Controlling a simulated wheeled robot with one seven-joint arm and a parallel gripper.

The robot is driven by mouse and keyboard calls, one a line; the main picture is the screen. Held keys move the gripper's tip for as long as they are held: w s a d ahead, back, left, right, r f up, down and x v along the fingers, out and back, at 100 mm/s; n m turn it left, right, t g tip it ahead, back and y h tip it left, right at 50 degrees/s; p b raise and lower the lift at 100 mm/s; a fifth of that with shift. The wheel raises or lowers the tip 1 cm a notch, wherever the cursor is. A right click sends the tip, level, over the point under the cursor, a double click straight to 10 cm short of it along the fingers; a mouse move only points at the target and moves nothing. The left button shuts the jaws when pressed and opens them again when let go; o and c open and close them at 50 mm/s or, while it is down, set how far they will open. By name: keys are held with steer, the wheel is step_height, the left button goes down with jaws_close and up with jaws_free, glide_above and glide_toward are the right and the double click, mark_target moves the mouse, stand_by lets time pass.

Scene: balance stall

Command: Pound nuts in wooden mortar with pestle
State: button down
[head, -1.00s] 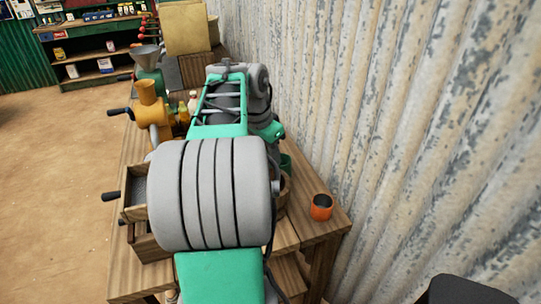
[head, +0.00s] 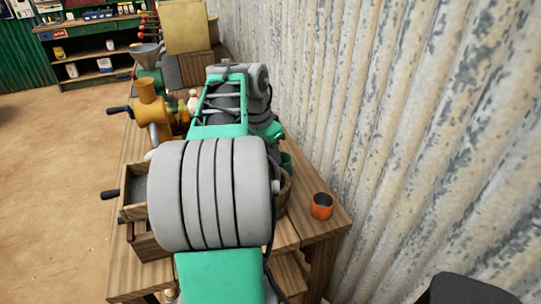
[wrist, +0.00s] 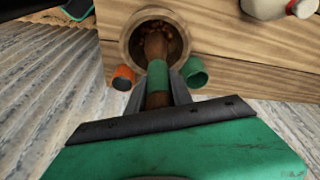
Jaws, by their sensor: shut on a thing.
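In the wrist view my gripper (wrist: 158,98) is shut on the pestle (wrist: 156,48), a brown wooden stick with a green band. The pestle's far end reaches into the round wooden mortar (wrist: 127,44), which stands on the wooden table. Brown nuts (wrist: 150,24) show inside the mortar around the pestle. Whether the pestle's tip touches the bottom is hidden. In the head view my arm covers the gripper and pestle, and only a bit of the mortar's side (head: 286,190) shows to the right of it.
An orange cup (head: 321,206) stands near the table's right edge, and a green cup (wrist: 195,72) stands beside the mortar. A wooden drawer box (head: 135,190) and a yellow hand grinder (head: 150,105) line the left side. A corrugated metal wall (head: 400,130) rises close on the right.

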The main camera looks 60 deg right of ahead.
steer(key=shift+r, duration=0.7)
steer(key=shift+f, duration=0.25)
stand_by(1.4)
step_height(320, 180, down, 4)
steer(key=b, duration=0.4)
steer(key=shift+f, duration=0.1)
step_height(320, 180, up, 13)
steer(key=p, duration=1.1)
steer(key=shift+p, duration=0.4)
